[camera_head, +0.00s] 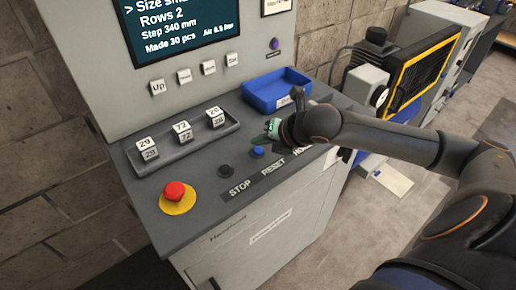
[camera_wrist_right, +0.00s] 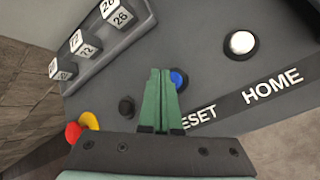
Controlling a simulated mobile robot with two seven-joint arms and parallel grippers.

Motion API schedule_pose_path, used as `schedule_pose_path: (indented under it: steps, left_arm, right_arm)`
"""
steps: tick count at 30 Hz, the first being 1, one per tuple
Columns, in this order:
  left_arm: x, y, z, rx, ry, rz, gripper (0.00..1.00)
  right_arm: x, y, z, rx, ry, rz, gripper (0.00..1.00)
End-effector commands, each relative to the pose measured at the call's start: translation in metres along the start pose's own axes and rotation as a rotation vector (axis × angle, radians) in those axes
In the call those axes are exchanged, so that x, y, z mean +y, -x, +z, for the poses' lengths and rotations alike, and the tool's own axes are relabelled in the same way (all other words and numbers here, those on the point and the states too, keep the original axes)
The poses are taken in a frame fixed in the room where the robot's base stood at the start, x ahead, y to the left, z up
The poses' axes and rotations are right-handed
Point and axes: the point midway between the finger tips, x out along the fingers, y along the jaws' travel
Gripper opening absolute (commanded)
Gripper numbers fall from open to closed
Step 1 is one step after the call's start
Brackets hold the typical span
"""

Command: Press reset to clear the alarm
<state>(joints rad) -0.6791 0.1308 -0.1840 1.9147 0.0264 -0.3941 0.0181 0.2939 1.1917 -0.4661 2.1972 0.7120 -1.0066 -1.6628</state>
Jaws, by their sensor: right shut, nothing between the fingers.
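The blue reset button (camera_head: 258,152) sits on the sloped grey console, behind the RESET label (camera_head: 273,163). In the right wrist view the blue button (camera_wrist_right: 178,78) shows just right of the green fingertips, partly covered by them. My right gripper (camera_head: 272,127) is shut and empty, its fingers above the console near the button. I cannot tell whether they touch it. A black button (camera_head: 226,170) stands by the STOP label, and a white button (camera_wrist_right: 242,43) by the HOME label. My left gripper is not in view.
A red emergency button (camera_head: 175,192) on a yellow base stands at the front left. A grey tray (camera_head: 183,143) with number blocks and a blue bin (camera_head: 262,102) lie behind. A screen (camera_head: 180,25), cut off at the top, shows settings, with several keys below.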

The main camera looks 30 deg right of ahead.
Motion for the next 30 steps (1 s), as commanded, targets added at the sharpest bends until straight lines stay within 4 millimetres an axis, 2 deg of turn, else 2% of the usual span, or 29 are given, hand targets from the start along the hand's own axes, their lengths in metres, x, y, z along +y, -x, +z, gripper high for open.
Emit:
schedule_pose_path:
  steps: [30]
  left_arm:
    - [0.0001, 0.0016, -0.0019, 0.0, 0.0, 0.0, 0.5]
  right_arm:
    - [-0.0044, -0.0061, -0.0045, 0.0, 0.0, 0.0, 0.0]
